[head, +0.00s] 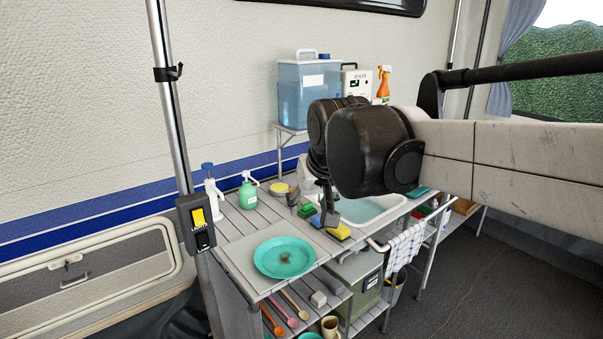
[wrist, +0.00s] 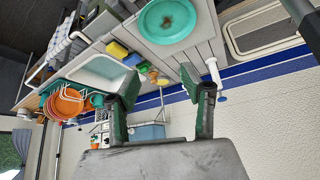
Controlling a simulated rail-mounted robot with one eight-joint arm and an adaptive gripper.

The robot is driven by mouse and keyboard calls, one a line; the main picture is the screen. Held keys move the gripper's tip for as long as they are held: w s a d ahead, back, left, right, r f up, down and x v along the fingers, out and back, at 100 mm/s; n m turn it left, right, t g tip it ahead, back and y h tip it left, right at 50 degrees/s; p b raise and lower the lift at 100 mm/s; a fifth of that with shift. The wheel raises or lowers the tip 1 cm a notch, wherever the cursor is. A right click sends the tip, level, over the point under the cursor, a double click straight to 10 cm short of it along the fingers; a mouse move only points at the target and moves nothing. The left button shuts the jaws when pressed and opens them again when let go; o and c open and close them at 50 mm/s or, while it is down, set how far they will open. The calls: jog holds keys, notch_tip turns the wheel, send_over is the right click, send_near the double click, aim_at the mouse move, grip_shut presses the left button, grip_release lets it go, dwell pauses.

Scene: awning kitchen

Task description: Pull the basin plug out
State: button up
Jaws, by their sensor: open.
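The white basin with a pale blue-green inside (head: 372,209) is set into the slatted counter, partly hidden behind my arm. It also shows in the wrist view (wrist: 103,70), left of my fingers. I cannot make out the basin plug in either view. My gripper (wrist: 160,80) is open and empty, its two green-and-dark fingers spread apart. In the head view it hangs above the counter by the basin's left end, mostly hidden by my wrist.
A teal plate (head: 284,257) with a brown smear lies at the counter's front left. A yellow sponge (head: 338,232) lies by the basin's near left. A green pump bottle (head: 248,192) and a white pump (head: 213,192) stand behind. A blue water container (head: 310,92) stands on a raised shelf.

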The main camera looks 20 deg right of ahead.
jog(key=w+d+r+m+p, duration=0.1)
jog(key=w+d+r, duration=0.1)
jog(key=w, duration=0.5)
jog(key=w+d+r+p, duration=0.1)
jog(key=w+d+r, duration=0.2)
jog(key=w, duration=0.4)
jog(key=w+d+f+m+g+p, duration=0.1)
jog(key=w+d+f, duration=0.15)
jog(key=w, duration=0.45)
jog(key=w+d+f+h+p, duration=0.1)
jog(key=w+d, duration=0.3)
jog(key=w, duration=0.3)
jog(key=w+d+f+m+g+p, duration=0.1)
jog(key=w+d, duration=0.3)
jog(key=w, duration=0.3)
jog(key=shift+m+g, duration=0.3)
jog(key=shift+m, duration=0.3)
jog(key=w+d+f, duration=0.3)
jog(key=w+f, duration=0.1)
jog(key=f, duration=0.3)
jog(key=w+d+f+p, duration=0.1)
jog(key=w+d+f, duration=0.2)
jog(key=w+f, duration=0.2)
jog(key=w+d+f, duration=0.3)
jog(key=w+f, duration=0.1)
jog(key=f, duration=0.5)
jog(key=shift+w+d+f+p, duration=0.15)
jog(key=shift+d+p, duration=0.2)
jog(key=shift+c, duration=0.2)
grip_shut()
